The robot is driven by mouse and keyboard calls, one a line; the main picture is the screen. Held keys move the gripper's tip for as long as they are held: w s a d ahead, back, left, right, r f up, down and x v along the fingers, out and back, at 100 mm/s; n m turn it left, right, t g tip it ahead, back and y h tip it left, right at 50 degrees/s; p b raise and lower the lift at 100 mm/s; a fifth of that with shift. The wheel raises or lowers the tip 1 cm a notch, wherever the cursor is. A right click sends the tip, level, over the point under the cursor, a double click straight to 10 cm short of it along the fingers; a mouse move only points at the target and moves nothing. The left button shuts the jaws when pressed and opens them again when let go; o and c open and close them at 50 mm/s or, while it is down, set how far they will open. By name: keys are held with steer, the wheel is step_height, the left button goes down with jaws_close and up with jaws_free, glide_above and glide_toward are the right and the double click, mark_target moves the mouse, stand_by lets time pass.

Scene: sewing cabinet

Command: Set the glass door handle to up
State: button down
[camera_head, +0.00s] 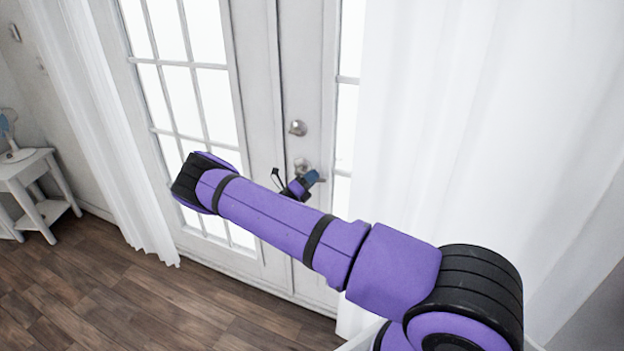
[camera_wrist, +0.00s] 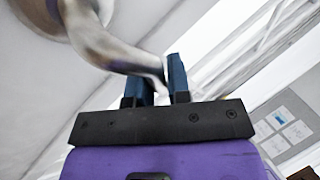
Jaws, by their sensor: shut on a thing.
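The glass door handle (camera_wrist: 110,48) is a curved silver lever that fills the upper left of the wrist view, with its round rosette at the top left. Its free end lies between the two blue fingertips of my gripper (camera_wrist: 162,82), which is shut on it. In the head view the handle (camera_head: 302,165) shows as a silver rosette on the white door, and my gripper (camera_head: 312,178) is at the lever just right of it. My arm crosses in front of the door below the handle. The lever's exact tilt is hard to tell in the head view.
A round silver deadbolt (camera_head: 297,127) sits above the handle. White curtains (camera_head: 480,130) hang close on the right, and another curtain (camera_head: 95,120) hangs at the left. A white side table (camera_head: 30,185) with a small fan stands far left. The wooden floor (camera_head: 130,310) is clear.

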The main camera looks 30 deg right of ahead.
steer(key=c, duration=1.1)
jaws_free()
steer(key=v, duration=1)
steer(key=shift+a, duration=0.35)
steer(key=shift+f, duration=0.1)
